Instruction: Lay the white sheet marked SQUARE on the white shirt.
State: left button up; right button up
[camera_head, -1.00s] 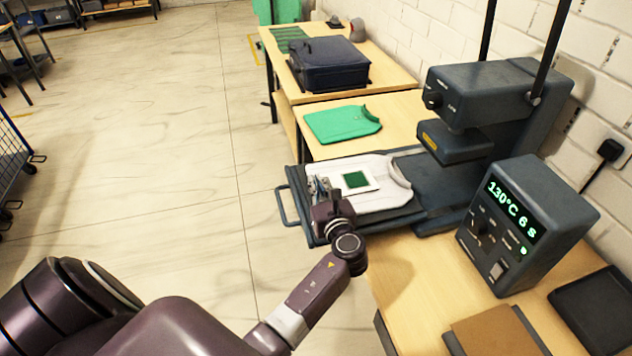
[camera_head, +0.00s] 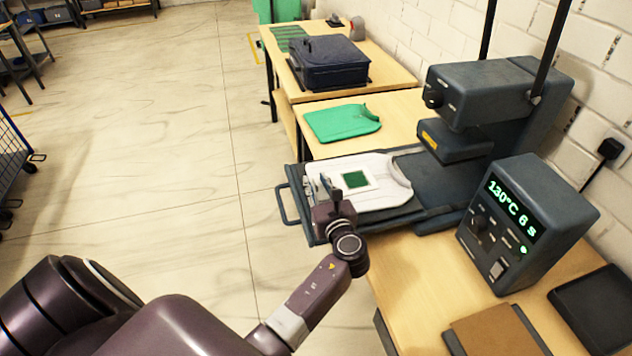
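The white sheet with a green square (camera_head: 356,180) lies flat on the white shirt (camera_head: 397,191). The shirt lies on the pulled-out lower plate of the dark heat press (camera_head: 299,196). My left gripper (camera_head: 317,184) is over the left end of the shirt, at the sheet's left edge. Its fingers are apart and nothing shows between them. The gripper and wrist hide the shirt's lower left part. Any marking on the sheet is too small to read. My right gripper is out of view.
The press head (camera_head: 455,140) stands right of the shirt. A control box (camera_head: 528,225) reads 130°C 6 s. A green shirt (camera_head: 343,122) and a dark case (camera_head: 330,62) lie on tables behind. A brown pad (camera_head: 497,331) and a black tray (camera_head: 597,308) are at front right.

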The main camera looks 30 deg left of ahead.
pick_arm(q)
jog(key=v, duration=1.1)
jog(key=shift+s+d, duration=0.1)
jog(key=shift+d, duration=0.05)
jog(key=shift+f, duration=0.1)
